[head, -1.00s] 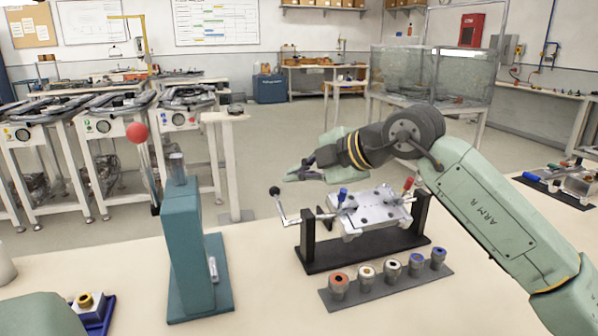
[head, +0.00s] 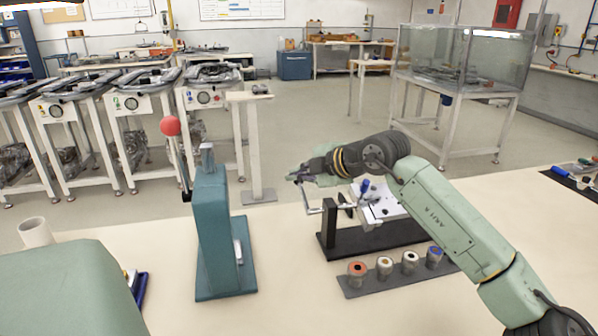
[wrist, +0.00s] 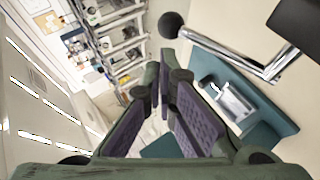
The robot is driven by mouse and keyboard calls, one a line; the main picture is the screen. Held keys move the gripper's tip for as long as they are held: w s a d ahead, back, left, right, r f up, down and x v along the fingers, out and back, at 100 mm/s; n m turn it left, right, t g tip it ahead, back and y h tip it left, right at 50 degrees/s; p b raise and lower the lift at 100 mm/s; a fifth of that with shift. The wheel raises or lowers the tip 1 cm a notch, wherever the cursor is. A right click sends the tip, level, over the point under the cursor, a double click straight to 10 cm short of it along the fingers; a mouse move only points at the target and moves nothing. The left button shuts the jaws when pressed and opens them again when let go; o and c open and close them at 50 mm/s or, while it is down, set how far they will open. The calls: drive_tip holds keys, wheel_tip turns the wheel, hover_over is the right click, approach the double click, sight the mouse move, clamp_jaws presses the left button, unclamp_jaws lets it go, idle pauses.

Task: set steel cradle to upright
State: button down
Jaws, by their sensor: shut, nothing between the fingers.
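The steel cradle (head: 392,208) is a silver plate on a black stand (head: 375,243), lying close to flat with a slight tilt. A blue-handled clamp (head: 364,187) stands on it; my arm hides its right part. A steel crank (head: 313,210) sticks out from its left side. In the wrist view the crank's rod (wrist: 222,52) ends in a black ball knob (wrist: 171,25). My gripper (head: 300,177) is shut and empty at the crank's outer end, hiding the knob in the head view. The fingertips (wrist: 166,62) appear just short of the knob; contact cannot be told.
A teal lever press (head: 222,235) with a red ball stands left of the cradle. A grey strip with several round parts (head: 384,268) lies in front of the stand. A white cup (head: 34,232) is at the left.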

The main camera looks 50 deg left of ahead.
drive_tip(key=shift+g+h, duration=0.3)
drive_tip(key=shift+h, duration=0.3)
drive_tip(key=a+f, duration=0.1)
drive_tip(key=w+f+b, duration=0.1)
drive_tip(key=a+f, duration=0.1)
drive_tip(key=shift+w+a+b, duration=0.25)
drive_tip(key=shift+a+b, duration=0.05)
drive_tip(key=shift+b, duration=0.1)
